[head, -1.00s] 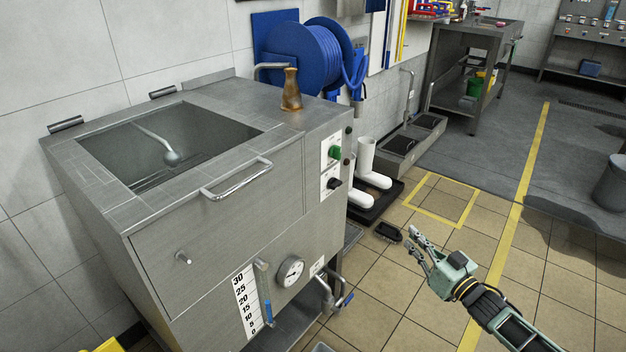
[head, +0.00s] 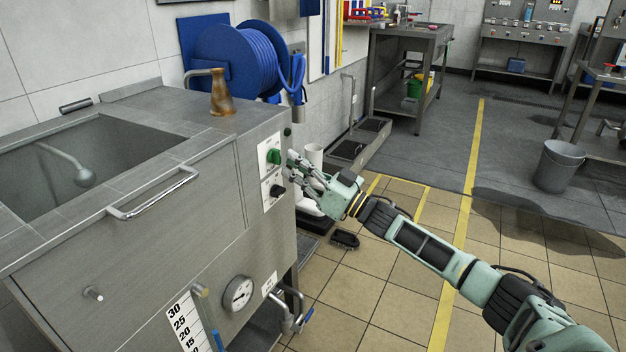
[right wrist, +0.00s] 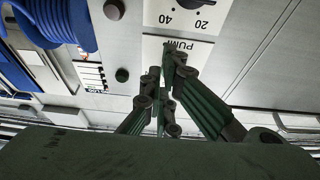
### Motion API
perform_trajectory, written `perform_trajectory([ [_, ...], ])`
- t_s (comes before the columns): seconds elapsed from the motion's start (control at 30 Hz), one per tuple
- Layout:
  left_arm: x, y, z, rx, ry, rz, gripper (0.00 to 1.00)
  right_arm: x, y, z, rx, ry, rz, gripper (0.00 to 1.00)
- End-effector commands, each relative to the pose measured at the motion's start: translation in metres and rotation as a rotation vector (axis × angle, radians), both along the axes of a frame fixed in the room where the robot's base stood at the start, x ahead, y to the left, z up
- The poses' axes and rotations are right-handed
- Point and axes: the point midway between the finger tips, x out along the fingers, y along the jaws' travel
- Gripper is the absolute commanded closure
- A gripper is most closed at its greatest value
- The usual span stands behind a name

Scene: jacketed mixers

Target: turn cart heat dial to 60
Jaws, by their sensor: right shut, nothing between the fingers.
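The steel jacketed mixer (head: 200,225) fills the left of the head view. On its right front edge are two plates, a green knob (head: 273,157) above and a black dial (head: 277,190) below. The black dial also shows at the top of the right wrist view (right wrist: 187,3), cut by the frame, with the numbers 20 and 40 beside it. My right gripper (head: 291,168) is shut and empty, just right of the panel. In the right wrist view its fingertips (right wrist: 170,62) lie over the PUMP plate (right wrist: 178,46). I cannot tell whether they touch it. My left gripper is out of view.
A handle (head: 153,192) sticks out from the front, and a gauge (head: 238,293) and pipes sit low down. A blue hose reel (head: 240,55) is behind. Open tiled floor lies to the right.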

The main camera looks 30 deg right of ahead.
Motion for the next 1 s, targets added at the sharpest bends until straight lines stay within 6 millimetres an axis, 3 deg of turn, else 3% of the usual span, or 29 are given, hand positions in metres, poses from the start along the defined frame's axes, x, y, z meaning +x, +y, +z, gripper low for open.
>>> perform_trajectory([
  [0.1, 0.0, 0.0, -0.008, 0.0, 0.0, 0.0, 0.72, 0.004, 0.002, -0.02, 0.0, 0.005, -0.001, 1.0],
  [0.3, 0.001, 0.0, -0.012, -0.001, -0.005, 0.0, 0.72, 0.003, 0.002, -0.036, 0.0, 0.0, 0.0, 1.0],
  [0.77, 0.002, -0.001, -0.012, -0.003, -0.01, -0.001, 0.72, 0.003, 0.002, -0.039, 0.001, 0.0, 0.0, 1.0],
  [1.0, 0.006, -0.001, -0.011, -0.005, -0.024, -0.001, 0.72, 0.013, 0.002, -0.04, 0.043, 0.024, -0.001, 1.0],
])
